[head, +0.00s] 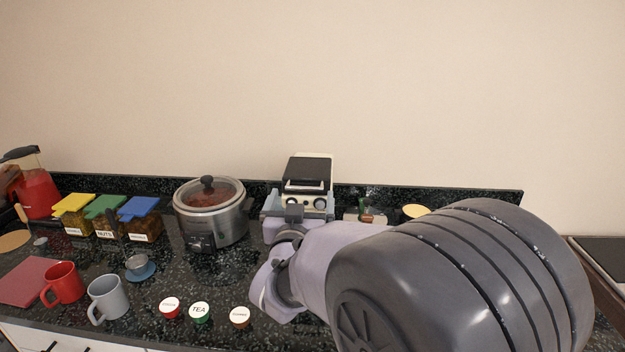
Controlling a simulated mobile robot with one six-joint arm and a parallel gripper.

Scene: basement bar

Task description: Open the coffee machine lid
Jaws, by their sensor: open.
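The coffee machine (330,164) stands against the back of the counter in the head view, cream with a black lid (308,167). The lid has a pale handle bar (305,186) along its front edge. I cannot tell whether the lid is fully down. My gripper (300,199) is open, with its fingers spread to either side of the machine's front, just below the handle bar. I cannot tell whether it touches the machine. My gripper and wrist hide the machine's lower part.
A slow cooker (210,212) stands close on the left of the machine. Further left are several lidded boxes (140,215), a red mug (65,283), a grey mug (108,296) and a red blender (38,190). Round labelled pods, including TEA (199,311), lie at the front. My arm covers the right side.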

